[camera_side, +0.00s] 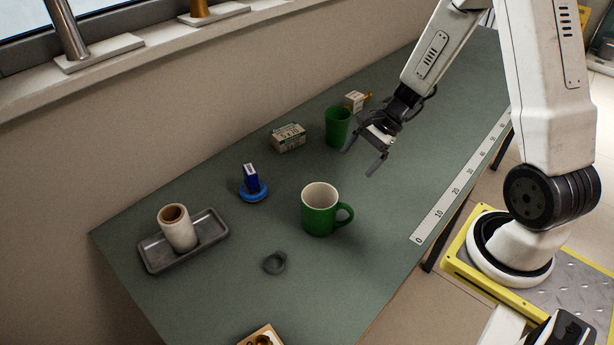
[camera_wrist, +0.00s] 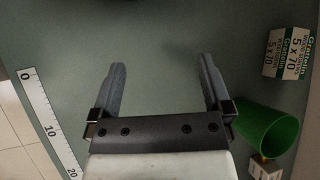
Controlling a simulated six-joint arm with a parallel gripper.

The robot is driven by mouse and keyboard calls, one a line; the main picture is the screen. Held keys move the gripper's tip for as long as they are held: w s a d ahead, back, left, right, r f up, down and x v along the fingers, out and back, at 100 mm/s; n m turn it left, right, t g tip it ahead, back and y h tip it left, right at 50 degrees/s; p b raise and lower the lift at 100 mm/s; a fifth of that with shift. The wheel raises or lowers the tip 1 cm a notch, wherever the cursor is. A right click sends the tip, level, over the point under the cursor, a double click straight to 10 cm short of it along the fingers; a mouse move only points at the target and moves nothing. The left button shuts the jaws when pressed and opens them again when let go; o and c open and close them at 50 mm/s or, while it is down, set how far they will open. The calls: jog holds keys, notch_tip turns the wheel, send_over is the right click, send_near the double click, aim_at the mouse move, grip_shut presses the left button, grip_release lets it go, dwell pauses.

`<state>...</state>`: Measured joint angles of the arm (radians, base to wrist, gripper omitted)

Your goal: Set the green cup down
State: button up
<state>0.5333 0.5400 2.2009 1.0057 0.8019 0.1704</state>
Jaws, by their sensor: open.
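A green cup (camera_side: 338,126) without a handle stands upright on the grey-green bench, toward the back. In the wrist view the green cup (camera_wrist: 266,128) is at the right, just outside my right finger. A green mug (camera_side: 320,211) with a handle and pale inside stands upright nearer the side camera.
A screw box (camera_side: 288,138) lies left of the cup, and a small carton (camera_side: 355,101) is behind it. A grey tray (camera_side: 152,254) holds a pale cylinder (camera_side: 178,229). A dark ring (camera_side: 274,262) lies near the mug. A ruler (camera_side: 452,196) runs along the right edge.

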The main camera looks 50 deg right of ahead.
jog(key=s+a+r+n+h, duration=0.6)
jog(key=a+n+h, duration=0.1)
jog(key=n, duration=1.1)
jog(key=shift+a, duration=0.35)
jog(key=shift+r, duration=0.1)
